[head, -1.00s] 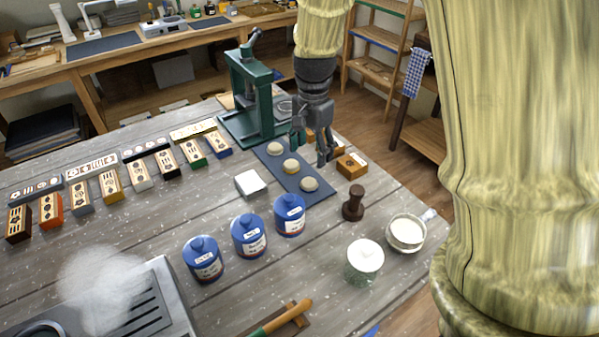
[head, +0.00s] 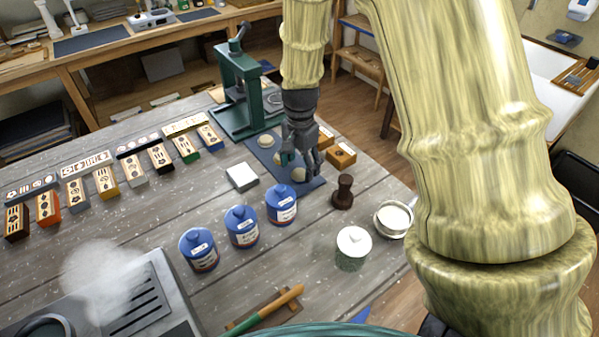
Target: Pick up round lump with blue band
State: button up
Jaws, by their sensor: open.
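Three pale round lumps lie in a row on a dark blue mat (head: 317,184). The far lump (head: 265,141) is in clear view. The middle lump (head: 278,158) is partly hidden behind my gripper. The near lump (head: 300,175) shows just below the fingers. No blue band can be made out on any lump at this size. My gripper (head: 299,167) is open and points down over the middle and near lumps, with nothing held. Whether its fingers touch a lump cannot be told.
A green press (head: 239,90) stands behind the mat. Small wooden blocks (head: 341,154) lie to its right, with a dark stamp (head: 343,192) nearer. A white block (head: 242,177) and blue jars (head: 281,205) stand left and in front. Lidded jar (head: 353,248) and bowl (head: 394,219) stand front right.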

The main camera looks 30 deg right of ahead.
jog(key=shift+f, duration=0.95)
jog(key=shift+s, duration=0.1)
jog(key=c, duration=1.1)
jog(key=shift+r, duration=0.15)
